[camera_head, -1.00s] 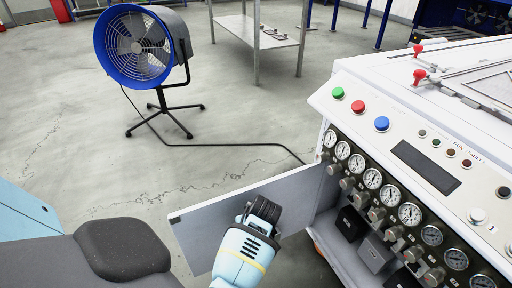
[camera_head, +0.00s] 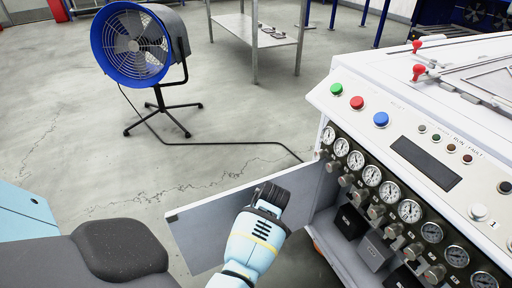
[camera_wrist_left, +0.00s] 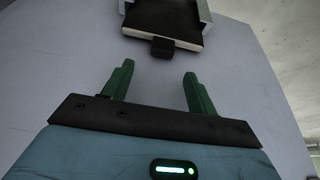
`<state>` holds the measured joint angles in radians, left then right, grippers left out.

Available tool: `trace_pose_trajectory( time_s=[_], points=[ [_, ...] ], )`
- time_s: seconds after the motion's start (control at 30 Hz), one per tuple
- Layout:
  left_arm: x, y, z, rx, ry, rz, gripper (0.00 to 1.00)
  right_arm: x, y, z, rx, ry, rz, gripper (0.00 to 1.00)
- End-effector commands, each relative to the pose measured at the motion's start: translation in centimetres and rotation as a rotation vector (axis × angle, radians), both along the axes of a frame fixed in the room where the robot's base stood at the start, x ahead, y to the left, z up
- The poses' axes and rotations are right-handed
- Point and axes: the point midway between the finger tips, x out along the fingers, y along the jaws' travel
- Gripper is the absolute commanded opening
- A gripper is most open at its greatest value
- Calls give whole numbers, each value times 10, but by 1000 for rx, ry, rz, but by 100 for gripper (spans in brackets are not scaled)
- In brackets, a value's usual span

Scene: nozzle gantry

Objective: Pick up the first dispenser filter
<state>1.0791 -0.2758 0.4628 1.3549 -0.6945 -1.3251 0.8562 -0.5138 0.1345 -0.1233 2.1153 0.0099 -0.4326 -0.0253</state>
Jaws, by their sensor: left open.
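My left gripper (camera_head: 272,198) is at the open grey door panel (camera_head: 205,232) of the white machine; its fingertips are hard to make out in the head view. In the left wrist view my gripper (camera_wrist_left: 157,72) is open, with nothing between its two dark green fingers. Just beyond the fingertips is a dark block with a black tab (camera_wrist_left: 163,47), set in a pale holder (camera_wrist_left: 202,10) on a flat grey surface. It may be a filter; I cannot tell for sure. Dark boxes (camera_head: 376,252) sit in the cabinet below the gauges. My right gripper is not in view.
The white machine (camera_head: 440,95) with gauges, buttons and valves fills the right side. A blue fan (camera_head: 130,47) stands on the floor at the back left, its cable running toward the machine. A metal table (camera_head: 245,30) is behind. The floor between is clear.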

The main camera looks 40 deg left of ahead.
Motion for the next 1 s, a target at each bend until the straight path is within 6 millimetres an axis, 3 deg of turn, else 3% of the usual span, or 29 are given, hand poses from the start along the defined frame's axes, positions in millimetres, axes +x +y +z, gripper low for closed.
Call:
trace_pose_trajectory(
  time_s=[0.3, 0.57, 1.0],
  points=[
    [1, 8, -46, 0, 5, 0, 58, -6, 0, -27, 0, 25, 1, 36],
    [2, 9, -47, -1, 0, -1, 58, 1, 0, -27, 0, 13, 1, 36],
    [2, 9, -47, -1, 1, -1, 3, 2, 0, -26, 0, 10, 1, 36]
  ],
)
